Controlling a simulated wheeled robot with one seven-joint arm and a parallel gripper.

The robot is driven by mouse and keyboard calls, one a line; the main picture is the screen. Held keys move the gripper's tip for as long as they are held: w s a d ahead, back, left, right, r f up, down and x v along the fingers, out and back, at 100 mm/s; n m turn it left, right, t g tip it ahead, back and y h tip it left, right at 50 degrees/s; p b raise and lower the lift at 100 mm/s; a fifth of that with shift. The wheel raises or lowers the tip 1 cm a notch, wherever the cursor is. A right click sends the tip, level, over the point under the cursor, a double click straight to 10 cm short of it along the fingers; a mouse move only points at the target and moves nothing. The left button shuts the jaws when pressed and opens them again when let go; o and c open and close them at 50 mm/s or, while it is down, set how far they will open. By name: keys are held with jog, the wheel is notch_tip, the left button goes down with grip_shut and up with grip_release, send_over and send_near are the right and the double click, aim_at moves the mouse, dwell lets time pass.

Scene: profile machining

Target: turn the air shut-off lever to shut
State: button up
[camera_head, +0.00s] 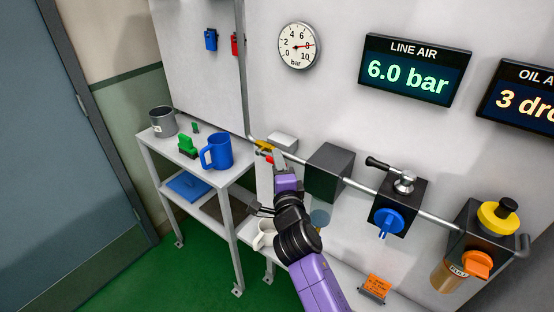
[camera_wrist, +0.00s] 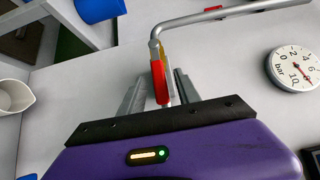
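The air shut-off lever has a red grip (camera_wrist: 159,82) and a yellow part (camera_head: 264,146) at the pipe on the wall. In the wrist view the red grip lies between my gripper's two fingers, with a visible gap on each side. My gripper (camera_wrist: 159,92) is open around the lever; I cannot tell whether either finger touches it. In the head view my gripper (camera_head: 277,160) is at the lever, and its fingers partly hide it. In the wrist view the lever looks roughly in line with the pipe section behind it.
The pipe (camera_head: 360,187) runs right past dark blocks and a blue knob (camera_head: 389,220). The line air display (camera_head: 415,70) reads 6.0 bar; a round gauge (camera_head: 298,46) hangs above. A shelf with a blue mug (camera_head: 217,151) stands left. A white jug (camera_head: 263,236) is below my arm.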

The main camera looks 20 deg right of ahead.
jog(key=shift+w, duration=0.45)
grip_shut()
jog(key=shift+f, duration=0.1)
dwell(1.1)
